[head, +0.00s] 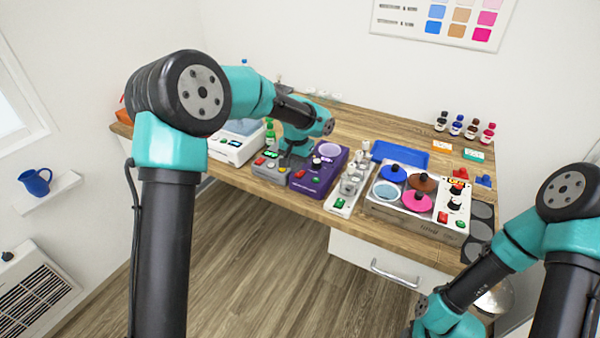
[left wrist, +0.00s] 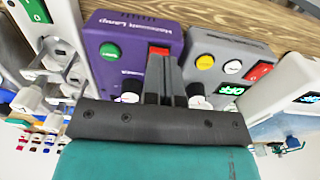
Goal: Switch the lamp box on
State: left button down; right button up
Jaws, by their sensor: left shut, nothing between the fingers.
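The lamp box is a purple box (head: 312,184) on the desk with a pale round disc on top, a green button and a red switch on its front part. In the left wrist view the purple box (left wrist: 128,70) is upside down with the word "Lamp" legible, a green button (left wrist: 110,51) and a red switch (left wrist: 155,49). My left gripper (head: 289,162) is shut and empty. Its fingertips (left wrist: 167,57) overlap the red switch and hide part of it; I cannot tell whether they touch. I cannot tell whether the lamp is lit.
A grey box (left wrist: 225,52) with yellow and white buttons and a red switch stands close beside the purple box. A white device (head: 238,147) is beyond it. A white valve strip (head: 346,195) and a burner-like panel (head: 415,222) stand to the right. A blue tray (head: 400,155) lies behind.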

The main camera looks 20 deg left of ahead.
pick_arm(q)
jog(key=shift+f, duration=1.3)
dwell(1.2)
jog(key=shift+r, duration=0.15)
notch_tip(320, 180, up, 7)
dwell(0.9)
dwell(0.5)
